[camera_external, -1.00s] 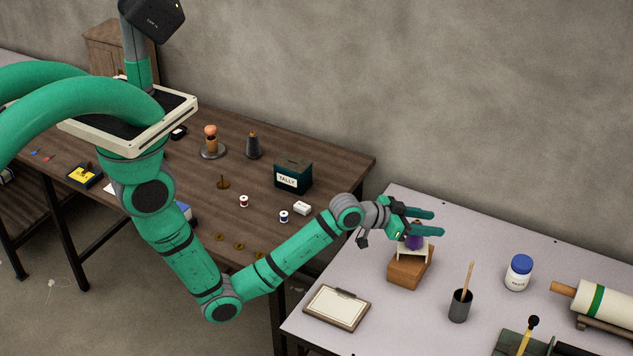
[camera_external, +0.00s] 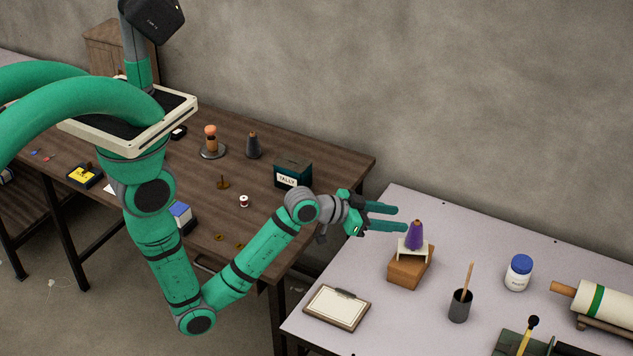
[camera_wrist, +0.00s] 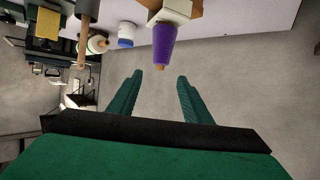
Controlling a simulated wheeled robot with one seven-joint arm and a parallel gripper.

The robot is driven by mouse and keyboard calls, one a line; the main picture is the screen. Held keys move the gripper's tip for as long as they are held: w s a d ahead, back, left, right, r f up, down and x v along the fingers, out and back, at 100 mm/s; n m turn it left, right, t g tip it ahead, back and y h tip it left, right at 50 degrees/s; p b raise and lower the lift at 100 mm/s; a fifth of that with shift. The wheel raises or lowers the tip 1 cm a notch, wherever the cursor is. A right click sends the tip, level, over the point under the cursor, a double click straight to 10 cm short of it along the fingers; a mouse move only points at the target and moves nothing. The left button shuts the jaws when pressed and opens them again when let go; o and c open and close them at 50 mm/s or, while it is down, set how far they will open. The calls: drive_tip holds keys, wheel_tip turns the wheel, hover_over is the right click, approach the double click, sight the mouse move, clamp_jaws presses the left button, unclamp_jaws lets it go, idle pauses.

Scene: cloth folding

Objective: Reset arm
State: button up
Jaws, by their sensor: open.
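My gripper (camera_external: 388,217) is open and empty, with its two green fingers level and apart. It hangs in the air by the left edge of the light table (camera_external: 345,272). A purple thread cone (camera_external: 415,236) stands upright on a white stand on a brown wooden block (camera_external: 406,270). The cone is just right of my fingertips in the outside view, with a gap between. In the wrist view the cone (camera_wrist: 164,45) is ahead of my fingers (camera_wrist: 160,82), and nothing is between them.
The light table also holds a clipboard (camera_external: 337,308), a dark cup (camera_external: 459,306) with a stick, a white jar with blue lid (camera_external: 518,273) and a roller (camera_external: 605,303). The brown table (camera_external: 330,160) carries a TALLY box (camera_external: 293,175) and spools behind my arm.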

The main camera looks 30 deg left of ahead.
sight(299, 242)
idle(0.4)
